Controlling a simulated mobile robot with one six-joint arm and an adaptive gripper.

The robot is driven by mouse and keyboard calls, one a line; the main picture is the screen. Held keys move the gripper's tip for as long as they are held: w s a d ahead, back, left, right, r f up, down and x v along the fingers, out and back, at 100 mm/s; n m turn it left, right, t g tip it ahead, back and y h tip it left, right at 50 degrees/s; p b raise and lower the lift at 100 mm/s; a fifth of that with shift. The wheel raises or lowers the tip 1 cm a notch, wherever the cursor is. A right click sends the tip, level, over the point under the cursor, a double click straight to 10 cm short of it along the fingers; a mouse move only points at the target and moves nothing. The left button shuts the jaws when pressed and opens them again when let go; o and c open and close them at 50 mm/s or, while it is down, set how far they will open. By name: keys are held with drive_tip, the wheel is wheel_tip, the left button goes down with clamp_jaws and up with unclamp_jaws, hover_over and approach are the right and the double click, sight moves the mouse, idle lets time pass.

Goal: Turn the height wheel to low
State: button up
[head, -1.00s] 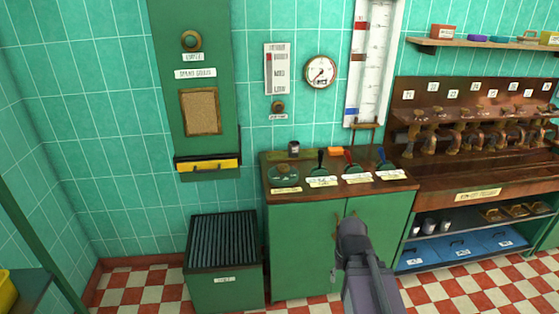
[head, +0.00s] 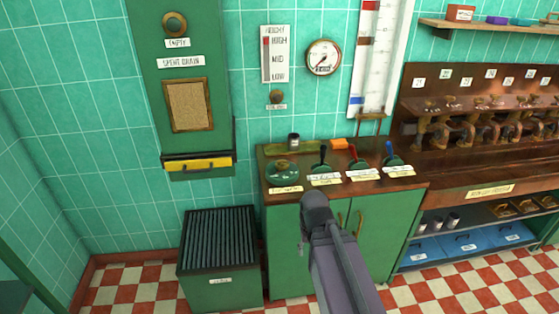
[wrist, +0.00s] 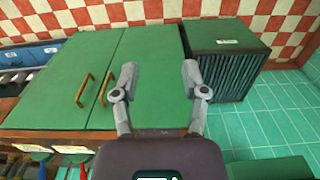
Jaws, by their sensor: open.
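The height gauge (head: 275,54) is a white wall strip marked HIGH, MID and LOW, with a red mark beside HIGH. A round green wheel (head: 283,170) lies on the left end of the brown counter, with a label in front too small to read. A small brass knob (head: 277,97) sits on the wall under the gauge; its label is unreadable too, so I cannot tell which is the height wheel. My gripper (wrist: 160,72) is open and empty in the wrist view, over the green cabinet doors (wrist: 142,55). In the head view it is in front of the cabinet, apart from wheel and knob.
A slatted green bin (head: 218,245) stands left of the cabinet. A rack of brass taps (head: 480,115) is at right. Checkered floor shows in front.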

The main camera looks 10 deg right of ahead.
drive_tip(key=shift+w+a, duration=0.1)
drive_tip(key=shift+a, duration=0.15)
drive_tip(key=o, duration=0.6)
drive_tip(key=shift+w, duration=0.2)
drive_tip(key=shift+w+r, duration=0.2)
drive_tip(key=shift+w, duration=0.15)
wheel_tip(320, 180, up, 13)
drive_tip(key=m+p, duration=1.1)
drive_tip(key=p, duration=0.2)
hover_over(283, 163)
drive_tip(key=shift+f, duration=0.15)
wheel_tip(283, 163, down, 14)
drive_tip(key=b, duration=1.3)
drive_tip(key=shift+r, duration=0.2)
